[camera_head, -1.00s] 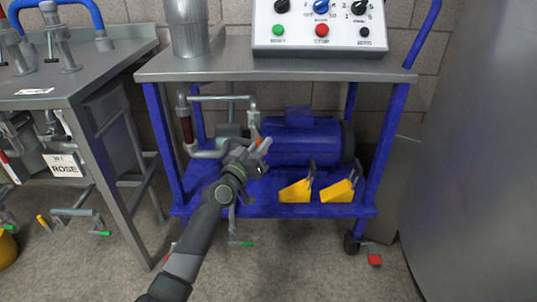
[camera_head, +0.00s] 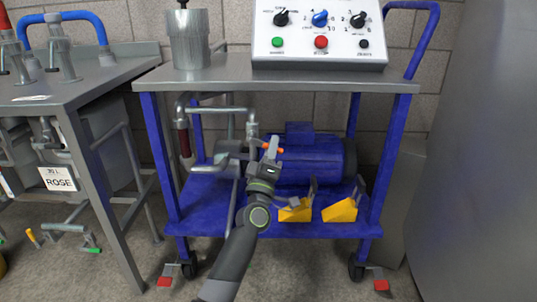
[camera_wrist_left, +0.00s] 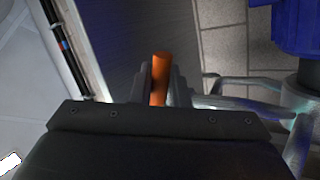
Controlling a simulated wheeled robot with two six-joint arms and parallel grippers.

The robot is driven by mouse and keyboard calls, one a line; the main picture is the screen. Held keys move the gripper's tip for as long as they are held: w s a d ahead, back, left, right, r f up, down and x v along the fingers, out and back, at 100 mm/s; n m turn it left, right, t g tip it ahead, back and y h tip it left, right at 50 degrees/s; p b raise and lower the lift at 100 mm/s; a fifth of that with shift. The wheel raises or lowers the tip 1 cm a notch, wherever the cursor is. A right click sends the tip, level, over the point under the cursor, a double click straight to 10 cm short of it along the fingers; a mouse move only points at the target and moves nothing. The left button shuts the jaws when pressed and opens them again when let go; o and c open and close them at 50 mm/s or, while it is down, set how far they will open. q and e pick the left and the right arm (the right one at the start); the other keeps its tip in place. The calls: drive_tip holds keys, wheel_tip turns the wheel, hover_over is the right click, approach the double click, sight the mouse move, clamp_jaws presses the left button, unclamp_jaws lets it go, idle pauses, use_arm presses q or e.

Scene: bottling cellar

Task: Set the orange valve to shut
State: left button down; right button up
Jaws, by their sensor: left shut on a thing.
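The orange valve handle (camera_head: 279,150) is at the pipework on the left of the blue pump motor, under the cart top. Only short orange parts show around my fingers in the head view. In the left wrist view the orange handle (camera_wrist_left: 160,80) is a short round bar between the two fingers. My left gripper (camera_head: 271,148) is shut on this handle. The valve body is mostly hidden behind the gripper. My right gripper is not in view.
The blue motor (camera_head: 312,160) is close on the right of my gripper. Yellow wedges (camera_head: 340,210) lie on the cart's lower shelf. The steel cart top (camera_head: 230,78) is above, with a control box (camera_head: 318,35). A steel table (camera_head: 100,75) stands left.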

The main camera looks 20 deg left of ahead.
use_arm(q)
drive_tip(key=n+y, duration=0.1)
drive_tip(key=n, duration=0.1)
drive_tip(key=r+n+y, duration=0.1)
drive_tip(key=n+y, duration=0.1)
drive_tip(key=shift+d+r+p, duration=0.15)
drive_tip(key=shift+d+p, duration=0.05)
drive_tip(key=shift+p, duration=0.2)
drive_tip(key=shift+r+n+y+p, duration=0.25)
drive_tip(key=shift+n+y, duration=0.5)
drive_tip(key=shift+n, duration=0.25)
drive_tip(key=shift+r+n+y+p, duration=0.2)
drive_tip(key=shift+n+y, duration=0.55)
drive_tip(key=shift+n, duration=0.25)
drive_tip(key=c, duration=1.5)
unclamp_jaws()
drive_tip(key=shift+o, duration=0.2)
drive_tip(key=shift+f, duration=0.1)
